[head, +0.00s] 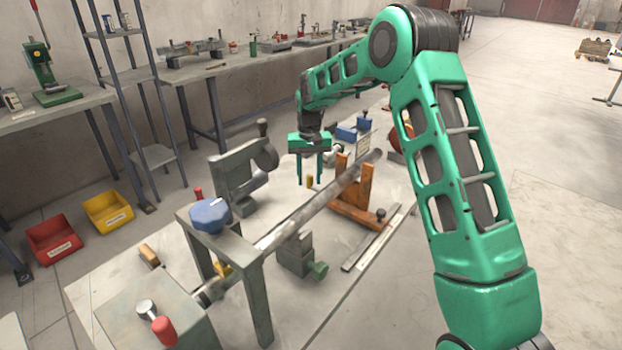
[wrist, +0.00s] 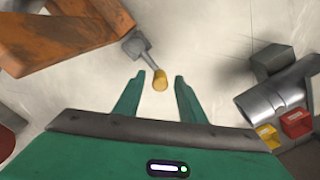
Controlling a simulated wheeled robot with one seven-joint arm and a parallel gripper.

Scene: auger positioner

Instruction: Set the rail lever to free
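A small lever with a yellow tip (wrist: 160,80) and a grey pivot block (wrist: 135,44) shows in the wrist view; no label on it is readable. Its yellow tip also shows in the head view (head: 310,181), below my gripper. My gripper (head: 309,184) points down over the bench beside the long grey rail (head: 310,212). It is open, with its fingers (wrist: 160,78) on either side of the yellow tip in the wrist view and apart from it. I cannot tell the height gap. A red-handled lever (head: 163,329) stands on a grey box at the front left.
An orange-brown bracket (head: 352,195) supports the rail right of my gripper. A grey upright block with a wheel (head: 240,172) stands left of it. A blue knob (head: 210,215) tops a grey stand in front. Red (head: 53,240) and yellow (head: 108,211) bins lie on the floor.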

